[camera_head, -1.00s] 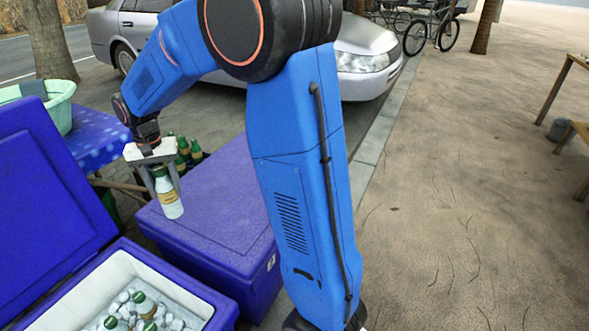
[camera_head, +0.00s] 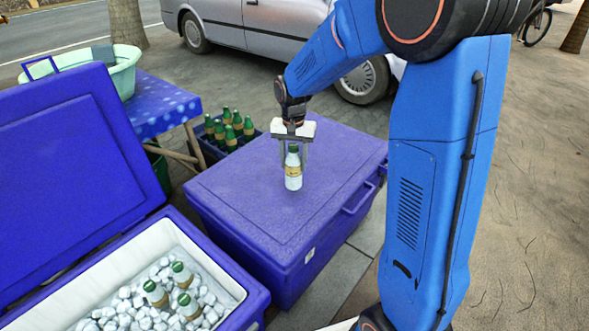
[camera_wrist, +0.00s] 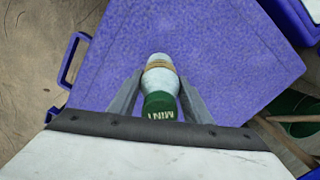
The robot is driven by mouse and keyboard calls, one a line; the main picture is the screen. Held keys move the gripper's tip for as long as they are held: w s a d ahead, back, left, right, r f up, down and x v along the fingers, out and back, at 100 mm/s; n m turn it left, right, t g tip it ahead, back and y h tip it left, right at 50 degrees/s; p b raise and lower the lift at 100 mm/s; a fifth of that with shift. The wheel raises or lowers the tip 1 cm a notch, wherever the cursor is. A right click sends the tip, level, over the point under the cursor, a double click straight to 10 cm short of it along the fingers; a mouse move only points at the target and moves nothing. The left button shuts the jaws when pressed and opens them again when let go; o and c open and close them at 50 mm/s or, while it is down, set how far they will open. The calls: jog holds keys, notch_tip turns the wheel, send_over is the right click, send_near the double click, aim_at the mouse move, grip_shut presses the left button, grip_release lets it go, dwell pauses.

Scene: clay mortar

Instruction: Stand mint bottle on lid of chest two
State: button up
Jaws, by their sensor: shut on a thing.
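The mint bottle (camera_head: 293,172) is white with a green cap and a tan label. It stands upright over the closed purple lid of a chest (camera_head: 240,195), probably chest two. In the wrist view, the bottle (camera_wrist: 160,82) shows "MINT" on its cap, with the purple lid (camera_wrist: 220,50) behind it. My gripper (camera_head: 292,150) holds the bottle from above, with one finger on each side near its cap and neck. In the wrist view, my gripper (camera_wrist: 157,98) is closed around it. The bottle's base looks at or very close to the lid; I cannot tell whether it touches.
An open chest (camera_head: 235,300) of ice with several bottles is at the lower left, its raised lid (camera_head: 70,170) beside the closed chest. A crate of green bottles (camera_head: 230,130) stands behind. A blue table (camera_head: 165,105) carries a green basin (camera_head: 122,72). The lid around the bottle is clear.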

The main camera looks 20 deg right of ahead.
aim_at(293, 169)
jog(key=shift+f, duration=1.7)
jog(key=shift+a+f, duration=0.1)
jog(key=shift+f, duration=0.05)
jog(key=o, duration=1.3)
